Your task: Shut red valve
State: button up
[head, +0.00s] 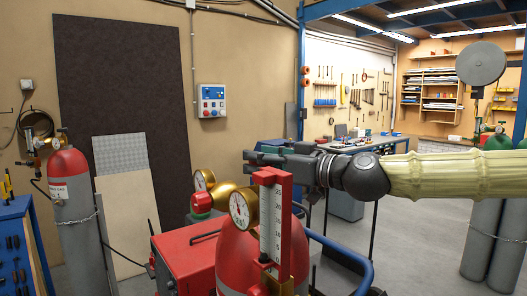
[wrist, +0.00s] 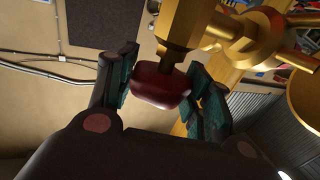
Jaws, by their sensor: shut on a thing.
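The red valve knob (wrist: 160,88) shows in the wrist view as a dark red, rounded handle on a short dark stem under a brass body (wrist: 190,22). My gripper (wrist: 165,92) has its dark, teal-padded fingers on either side of the knob and is shut on it. In the head view my gripper (head: 262,160) reaches in from the right, level, just above the brass gauges. The held knob cannot be made out there.
A red cylinder (head: 231,253) with a brass gauge (head: 242,208) and a red scale post (head: 271,222) stands close in front. Another red-topped cylinder (head: 71,200) stands left.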

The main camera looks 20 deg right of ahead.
jog(key=shift+r+m+t+h+p, duration=0.15)
jog(key=shift+m+t+h+p, duration=0.75)
jog(key=shift+p, duration=0.95)
jog(key=shift+m+t+h+p, duration=0.5)
jog(key=shift+m+h+p, duration=0.45)
jog(key=shift+h, duration=0.75)
jog(key=o, duration=1)
jog(key=shift+o, duration=0.2)
jog(key=shift+r, duration=4.85)
